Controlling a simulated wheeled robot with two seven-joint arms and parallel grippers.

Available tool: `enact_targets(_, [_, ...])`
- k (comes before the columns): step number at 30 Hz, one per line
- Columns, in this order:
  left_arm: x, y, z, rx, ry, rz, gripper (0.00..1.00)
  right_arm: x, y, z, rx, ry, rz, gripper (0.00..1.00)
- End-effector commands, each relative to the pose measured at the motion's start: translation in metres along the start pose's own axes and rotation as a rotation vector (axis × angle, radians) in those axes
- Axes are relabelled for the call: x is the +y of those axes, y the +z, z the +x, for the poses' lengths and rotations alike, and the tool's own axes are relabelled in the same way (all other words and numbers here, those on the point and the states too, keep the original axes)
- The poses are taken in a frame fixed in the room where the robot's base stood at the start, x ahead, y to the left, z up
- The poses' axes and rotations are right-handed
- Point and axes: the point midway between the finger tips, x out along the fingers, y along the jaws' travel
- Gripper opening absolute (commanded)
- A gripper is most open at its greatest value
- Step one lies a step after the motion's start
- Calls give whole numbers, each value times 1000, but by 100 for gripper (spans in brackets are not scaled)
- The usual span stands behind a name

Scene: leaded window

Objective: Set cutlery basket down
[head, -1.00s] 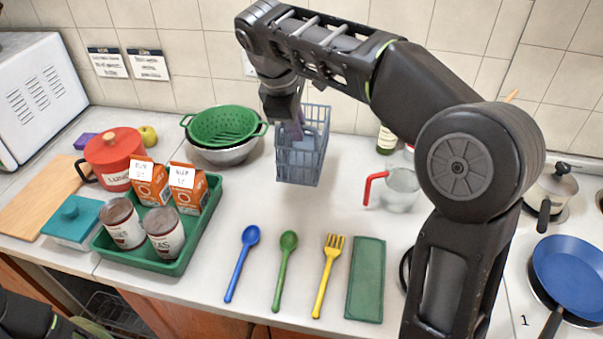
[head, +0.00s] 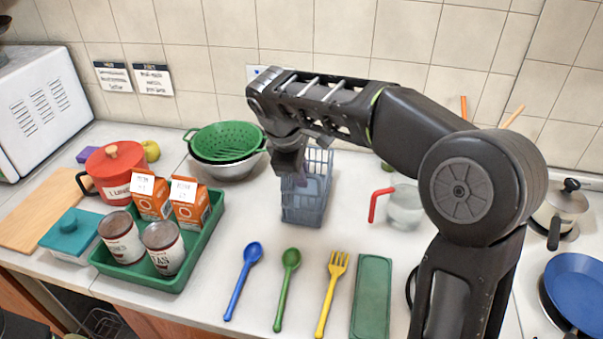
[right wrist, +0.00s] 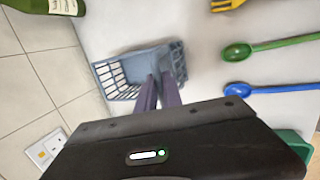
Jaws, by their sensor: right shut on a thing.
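The blue-grey cutlery basket (head: 304,208) is upright at the back middle of the counter, right of the colander. My right gripper (head: 301,180) reaches down into it from above and is shut on it. In the right wrist view, the purple fingers (right wrist: 160,92) close on a wall of the basket (right wrist: 118,77), whose slatted side shows. The basket looks empty of cutlery, though part of its inside is hidden. I cannot tell whether its base touches the counter. My left gripper is not in view.
A green colander (head: 228,142) in a steel bowl stands left of the basket; a red-handled measuring jug (head: 405,207) stands right. In front lie a blue spoon (head: 241,283), green spoon (head: 287,290), yellow fork (head: 331,294) and green slab (head: 371,297). Counter between is clear.

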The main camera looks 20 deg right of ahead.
Motion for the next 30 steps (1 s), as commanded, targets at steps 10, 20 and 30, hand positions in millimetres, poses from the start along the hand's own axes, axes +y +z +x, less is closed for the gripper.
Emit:
enact_targets(10, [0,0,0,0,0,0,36,0,0,0,-1,-1,0,24])
enact_targets(20, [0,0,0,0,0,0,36,0,0,0,0,-1,0,32])
enact_targets(30, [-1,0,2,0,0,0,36,0,-1,-30,3,1,0,32])
